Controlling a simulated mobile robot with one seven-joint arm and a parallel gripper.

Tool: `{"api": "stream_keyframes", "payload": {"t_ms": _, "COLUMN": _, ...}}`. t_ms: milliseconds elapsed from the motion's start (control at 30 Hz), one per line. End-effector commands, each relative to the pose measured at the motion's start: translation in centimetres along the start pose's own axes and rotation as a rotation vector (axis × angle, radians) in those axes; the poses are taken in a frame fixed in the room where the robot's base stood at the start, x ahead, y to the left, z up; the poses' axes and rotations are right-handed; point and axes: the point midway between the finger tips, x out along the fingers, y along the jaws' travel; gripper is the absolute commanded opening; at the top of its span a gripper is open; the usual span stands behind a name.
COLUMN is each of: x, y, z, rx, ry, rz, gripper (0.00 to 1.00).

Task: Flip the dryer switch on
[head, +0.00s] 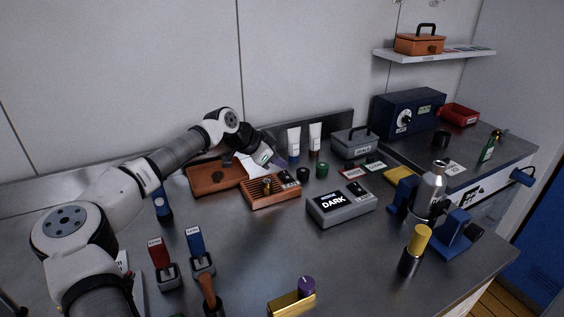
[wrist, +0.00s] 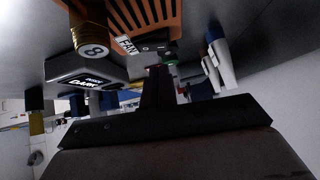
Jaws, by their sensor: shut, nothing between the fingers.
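An orange slatted box (head: 275,194), which looks like the dryer, stands mid-bench in the head view. A small black block (head: 287,178) with a white label sits at its back right. In the wrist view the slatted box (wrist: 146,14) is at the top, and the label beside it (wrist: 127,44) seems to read "FAN". The switch position is too small to tell. My gripper (head: 277,162) is above and behind the box, apart from it as far as I can see. In the wrist view my gripper's dark fingers (wrist: 160,86) are together and empty, pointing towards the label area.
A grey box reading "DARK" (head: 341,205) stands right of the dryer. An orange-brown tray (head: 213,180) lies left.

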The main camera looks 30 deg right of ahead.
Motion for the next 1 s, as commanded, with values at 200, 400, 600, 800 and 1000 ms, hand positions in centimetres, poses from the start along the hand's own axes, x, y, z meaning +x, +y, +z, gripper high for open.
{"api": "stream_keyframes", "payload": {"t_ms": 200, "x": -4.5, "y": -0.4, "z": -0.2, "rx": 0.000, "ry": 0.000, "rz": -0.006, "gripper": 0.00}}
{"api": "stream_keyframes", "payload": {"t_ms": 400, "x": -8.6, "y": 0.0, "z": -0.3, "rx": 0.000, "ry": 0.000, "rz": -0.003, "gripper": 0.00}}
{"api": "stream_keyframes", "payload": {"t_ms": 600, "x": -10.9, "y": 0.2, "z": -0.5, "rx": 0.000, "ry": 0.001, "rz": -0.001, "gripper": 0.00}}
{"api": "stream_keyframes", "payload": {"t_ms": 800, "x": -11.4, "y": 0.3, "z": -0.5, "rx": 0.000, "ry": 0.000, "rz": 0.000, "gripper": 0.00}}
{"api": "stream_keyframes", "payload": {"t_ms": 1000, "x": -11.4, "y": 0.3, "z": -0.5, "rx": 0.000, "ry": 0.001, "rz": 0.000, "gripper": 0.00}}
